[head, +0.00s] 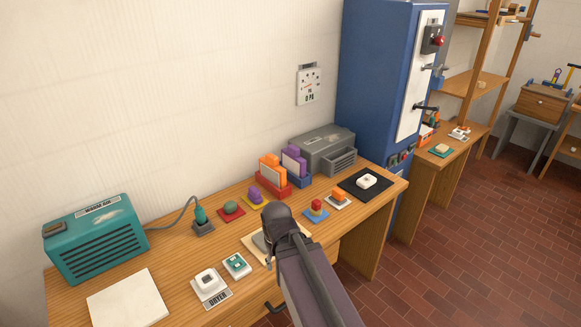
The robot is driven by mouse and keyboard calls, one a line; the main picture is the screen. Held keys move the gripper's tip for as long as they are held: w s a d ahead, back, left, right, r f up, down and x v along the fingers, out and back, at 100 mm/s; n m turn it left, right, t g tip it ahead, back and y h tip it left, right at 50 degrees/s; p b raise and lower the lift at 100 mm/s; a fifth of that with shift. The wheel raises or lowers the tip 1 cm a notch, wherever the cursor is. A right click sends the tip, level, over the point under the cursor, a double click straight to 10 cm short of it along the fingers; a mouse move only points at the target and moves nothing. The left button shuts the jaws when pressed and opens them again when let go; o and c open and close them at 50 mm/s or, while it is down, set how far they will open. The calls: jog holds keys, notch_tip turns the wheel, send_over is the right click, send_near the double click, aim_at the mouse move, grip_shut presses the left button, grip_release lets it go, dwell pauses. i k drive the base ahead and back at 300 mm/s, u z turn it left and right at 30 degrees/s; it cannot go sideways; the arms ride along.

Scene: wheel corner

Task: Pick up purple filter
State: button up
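A purple filter with a pale ribbed face (294,160) stands upright in a blue holder (303,180), towards the back of the wooden bench. A smaller purple piece (256,195) lies on a yellow mat in front and to the left. My arm comes up from the bottom edge, and its dark end, where my gripper (276,213) is, shows over the bench, in front of both purple things and apart from the filter in the picture. The fingers cannot be made out, so whether they are open or hold anything is hidden.
An orange filter (271,168) in a red holder stands just left of the purple one. A grey machine (325,148) is close behind it on the right. Small parts on coloured mats crowd the bench (180,262). A tall blue cabinet (375,80) stands at the bench's right end.

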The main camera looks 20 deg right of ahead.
aim_at(292, 160)
jog(key=z, duration=0.05)
jog(key=i, duration=0.95)
jog(key=u, duration=0.05)
